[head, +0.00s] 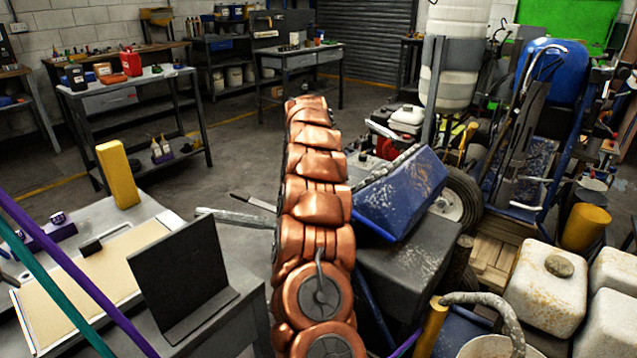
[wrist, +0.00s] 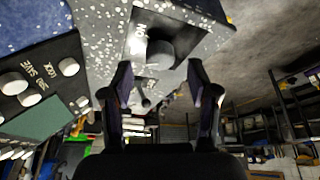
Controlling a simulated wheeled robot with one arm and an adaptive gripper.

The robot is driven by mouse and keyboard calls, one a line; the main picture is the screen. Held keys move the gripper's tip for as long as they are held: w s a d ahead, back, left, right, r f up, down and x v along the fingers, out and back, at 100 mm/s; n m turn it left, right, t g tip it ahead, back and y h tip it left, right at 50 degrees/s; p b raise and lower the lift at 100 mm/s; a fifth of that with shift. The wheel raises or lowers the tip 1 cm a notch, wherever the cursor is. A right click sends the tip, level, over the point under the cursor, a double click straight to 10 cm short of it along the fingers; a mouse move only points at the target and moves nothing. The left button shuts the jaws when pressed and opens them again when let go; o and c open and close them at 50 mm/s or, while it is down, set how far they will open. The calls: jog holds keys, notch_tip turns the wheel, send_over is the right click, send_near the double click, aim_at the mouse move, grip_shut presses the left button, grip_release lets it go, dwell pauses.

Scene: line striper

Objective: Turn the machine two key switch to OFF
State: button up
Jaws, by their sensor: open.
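In the wrist view my gripper (wrist: 159,72) is open, with its two dark fingers apart and nothing visibly held between them. Beyond the fingertips is a dark plate with a round dark knob (wrist: 160,54) on a grey, white-specked housing (wrist: 105,35). A small lever-like part (wrist: 146,97) shows between the fingers. I cannot tell which part is the key switch, or its setting. In the head view a blue machine housing (head: 402,195) stands right of my copper-coloured arm, which hides my gripper there.
A panel with pale round knobs and white lettering (wrist: 45,85) lies left of the fingers in the wrist view. In the head view, a bench with a black upright plate (head: 178,278) stands left of my arm. White stained containers (head: 548,287) crowd the right. Open floor lies behind.

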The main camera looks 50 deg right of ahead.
jog(key=v, duration=0.9)
jog(key=shift+s+a+r, duration=0.1)
jog(key=shift+s, duration=0.05)
